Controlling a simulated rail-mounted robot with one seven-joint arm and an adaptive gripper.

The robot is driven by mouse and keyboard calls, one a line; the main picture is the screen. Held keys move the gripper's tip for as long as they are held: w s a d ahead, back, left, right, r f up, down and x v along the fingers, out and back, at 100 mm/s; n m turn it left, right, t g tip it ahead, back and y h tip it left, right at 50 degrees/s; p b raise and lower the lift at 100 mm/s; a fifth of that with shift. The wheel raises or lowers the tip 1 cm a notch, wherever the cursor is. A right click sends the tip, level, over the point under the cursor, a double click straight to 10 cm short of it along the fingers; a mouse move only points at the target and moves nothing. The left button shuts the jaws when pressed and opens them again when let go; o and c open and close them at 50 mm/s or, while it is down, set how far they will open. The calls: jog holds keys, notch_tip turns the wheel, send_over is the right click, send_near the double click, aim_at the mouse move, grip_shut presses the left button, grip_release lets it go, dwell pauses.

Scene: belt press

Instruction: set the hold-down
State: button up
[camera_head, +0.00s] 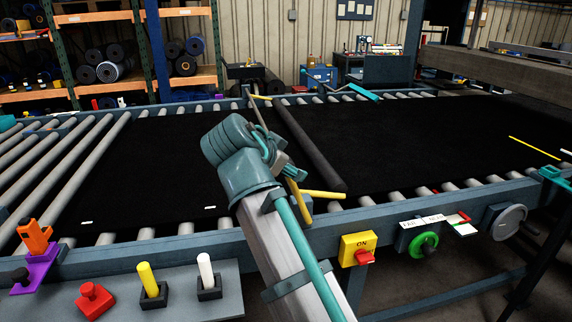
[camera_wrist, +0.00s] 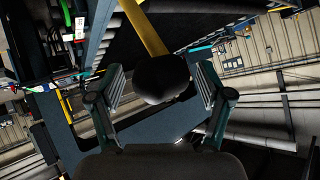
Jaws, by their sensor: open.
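The hold-down looks to be the dark bar (camera_head: 308,145) lying across the black belt, though I cannot be sure of this. A yellow lever (camera_head: 322,194) shows at its near end, beside my gripper (camera_head: 286,172); another yellow piece slants down there. In the wrist view, a yellow lever (camera_wrist: 148,30) with a rounded black knob (camera_wrist: 160,80) points toward the camera. The knob lies between the two spread fingers of my gripper (camera_wrist: 159,68), with gaps visible on both sides. The gripper is open and holds nothing. My arm hides part of the near frame rail.
The black belt (camera_head: 430,140) lies over grey rollers (camera_head: 60,180). The near rail carries a yellow switch box (camera_head: 357,248), a green handwheel (camera_head: 424,244) and a grey handwheel (camera_head: 505,222). A side shelf holds a red knob (camera_head: 95,300), yellow peg (camera_head: 148,279) and white peg (camera_head: 205,270).

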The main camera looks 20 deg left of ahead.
jog(key=v, duration=1.2)
dwell(0.3)
